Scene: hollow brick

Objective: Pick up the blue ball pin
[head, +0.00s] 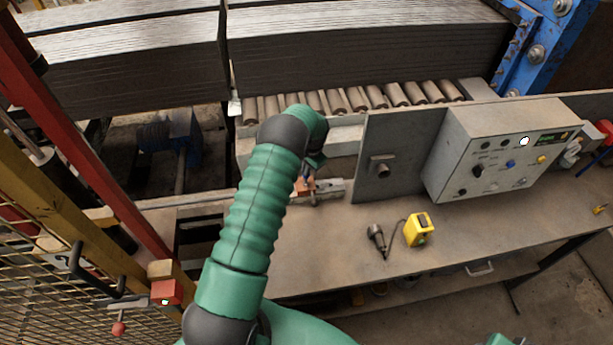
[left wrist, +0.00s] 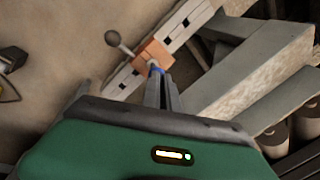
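A small blue piece, likely the blue ball pin (left wrist: 156,69), shows at the fingertips of my left gripper (left wrist: 161,80) in the left wrist view. It sits at an orange block (left wrist: 154,53) on a pale metal bar. The two fingers look close together and reach the blue piece. I cannot tell whether they grip it or only stand around it. In the head view the orange block (head: 303,187) shows below my left gripper (head: 312,172), whose tips are mostly hidden, and the pin cannot be made out. My right gripper is not in view.
A ball-ended lever (left wrist: 118,41) sticks out beside the orange block. A grey upright plate (head: 398,150) and control box (head: 490,155) stand to the right on the bench (head: 330,250). A yellow device (head: 418,229) and dark tool (head: 377,239) lie in front. Rollers (head: 355,99) run behind.

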